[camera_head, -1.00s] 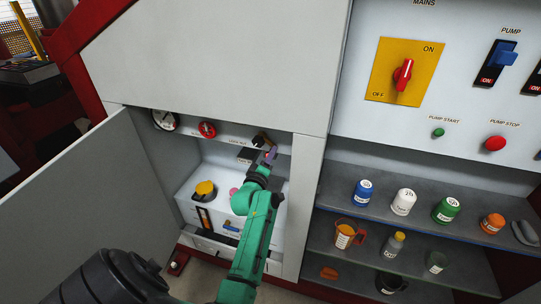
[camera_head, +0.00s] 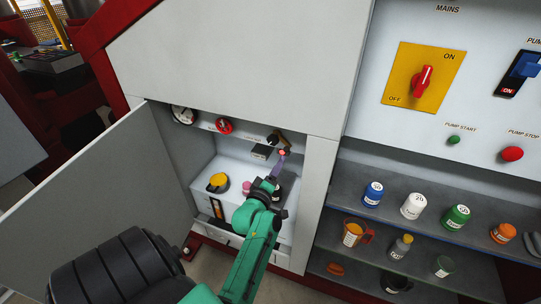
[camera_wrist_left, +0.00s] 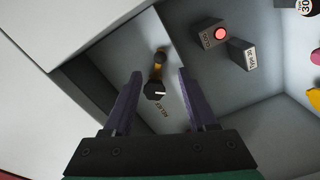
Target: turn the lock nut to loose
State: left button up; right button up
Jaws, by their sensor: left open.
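The lock nut is a black knob with a white mark on a brass-coloured stem. In the wrist view it (camera_wrist_left: 155,91) appears between my left gripper's fingers. In the head view the nut (camera_head: 273,138) is under the upper panel of the open cabinet. My left gripper (camera_head: 283,154) is just below it, open, with purple fingers. In the wrist view the open gripper (camera_wrist_left: 159,75) has a visible gap on both sides of the nut. Whether the tips reach its depth, I cannot tell. My right gripper is not in view.
A small dark block with a red lamp (camera_wrist_left: 221,34) and a second labelled block (camera_wrist_left: 243,54) are near the nut. The cabinet door (camera_head: 95,200) stands open at left. A gauge (camera_head: 184,115) and red knob (camera_head: 224,126) are left of the nut. Shelves with bottles (camera_head: 414,206) are at right.

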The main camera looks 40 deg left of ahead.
pick_arm(q)
jog(key=p+v, duration=0.1)
jog(key=v, duration=0.6)
jog(key=shift+p, duration=0.3)
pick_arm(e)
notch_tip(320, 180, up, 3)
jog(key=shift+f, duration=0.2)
pick_arm(q)
jog(key=shift+s, duration=0.1)
